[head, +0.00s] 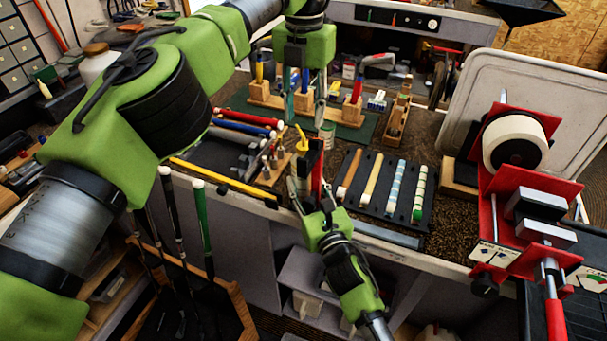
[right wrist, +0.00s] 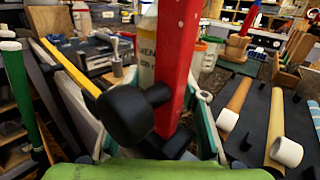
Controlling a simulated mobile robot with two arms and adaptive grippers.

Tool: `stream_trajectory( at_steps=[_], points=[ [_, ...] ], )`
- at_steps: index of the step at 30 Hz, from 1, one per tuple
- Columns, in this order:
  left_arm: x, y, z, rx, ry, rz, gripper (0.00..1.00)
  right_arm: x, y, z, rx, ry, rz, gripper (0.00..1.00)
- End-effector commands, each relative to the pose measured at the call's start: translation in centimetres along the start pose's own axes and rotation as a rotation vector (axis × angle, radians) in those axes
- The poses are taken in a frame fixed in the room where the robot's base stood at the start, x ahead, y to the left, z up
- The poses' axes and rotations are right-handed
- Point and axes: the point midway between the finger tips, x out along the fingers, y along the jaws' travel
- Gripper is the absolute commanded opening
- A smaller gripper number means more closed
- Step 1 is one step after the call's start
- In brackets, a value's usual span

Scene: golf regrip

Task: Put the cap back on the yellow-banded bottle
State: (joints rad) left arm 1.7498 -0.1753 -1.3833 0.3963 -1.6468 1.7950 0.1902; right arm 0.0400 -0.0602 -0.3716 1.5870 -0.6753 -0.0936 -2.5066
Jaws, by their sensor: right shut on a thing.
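A pale bottle with a yellow band (right wrist: 147,76) and dark lettering shows in the right wrist view, partly hidden behind a red upright piece (right wrist: 178,50) with a black knob (right wrist: 125,115). In the head view the red piece (head: 317,175) stands at the bench's front edge, and a yellow spout (head: 301,138) rises just behind it. My right gripper (head: 314,190) has its fingers on both sides of the red piece and is shut on it. My left gripper (head: 305,100) hangs pointing down above the bench; its fingers look apart. I cannot make out a loose cap.
A black tray (head: 380,195) with several grips lies right of the right gripper. Wooden tool blocks (head: 265,95) stand at the back. A red machine with a white roll (head: 515,143) stands at the right.

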Motion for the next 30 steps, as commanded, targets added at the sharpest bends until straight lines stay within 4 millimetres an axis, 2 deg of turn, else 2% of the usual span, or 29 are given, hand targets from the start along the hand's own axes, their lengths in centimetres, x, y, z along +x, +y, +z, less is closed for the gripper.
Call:
stream_trajectory(
  at_steps=[5, 8, 21, 30],
  points=[
    [0.2, 0.0, 0.0, 0.002, 0.000, 0.000, 0.36, 0.0, 0.0, -0.1, 0.000, 0.001, 0.000, 0.00],
    [0.9, 0.1, 0.0, 0.002, 0.001, 0.000, 0.36, 0.0, 0.0, -0.1, 0.000, 0.001, 0.000, 0.00],
    [7.1, 0.1, 0.0, 0.003, 0.002, 0.001, 0.36, 0.0, 0.0, 0.0, 0.001, 0.001, 0.000, 0.00],
    [8.1, 0.0, 0.0, 0.003, -0.001, 0.001, 0.36, 0.0, 0.0, -0.1, 0.000, 0.001, 0.000, 0.00]
  ],
)
